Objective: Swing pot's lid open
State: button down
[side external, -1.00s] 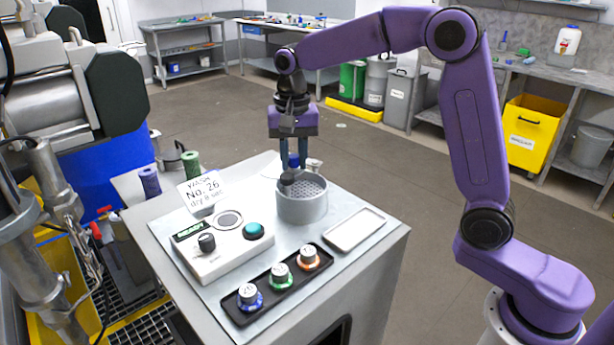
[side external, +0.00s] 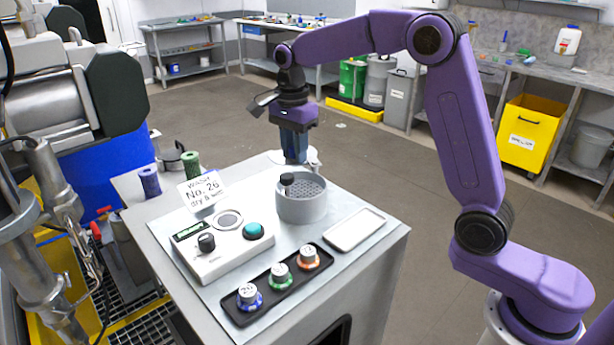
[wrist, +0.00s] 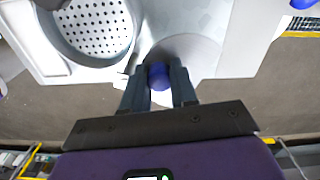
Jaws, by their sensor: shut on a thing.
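The pot (side external: 302,205) is a grey cylinder on the bench with a perforated plate inside. Its mouth is uncovered, and the plate also shows in the wrist view (wrist: 95,28). The lid (wrist: 196,52) is a pale grey disc lying beside the pot, past its rim; in the side view it shows behind the pot (side external: 312,157), partly hidden by my gripper. My gripper (wrist: 158,80) points down beyond the pot and is shut on the lid's blue knob (wrist: 159,70). In the side view my fingers (side external: 294,155) hide the knob.
A black knob (side external: 287,180) stands at the pot's left rim. A control box (side external: 222,243) with a dial and teal button is to the left. A tray of capped jars (side external: 279,281) and an empty pale tray (side external: 354,230) lie in front. A sign card (side external: 202,190) stands behind the box.

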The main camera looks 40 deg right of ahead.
aim_at(293, 147)
jog(key=c, duration=1)
grip_release()
jog(key=shift+w+a+f, duration=0.1)
jog(key=shift+a+f, duration=0.05)
jog(key=shift+a, duration=0.1)
jog(key=shift+c, duration=0.2)
jog(key=shift+d, duration=0.1)
jog(key=shift+d+r, duration=0.1)
jog(key=shift+r, duration=3.05)
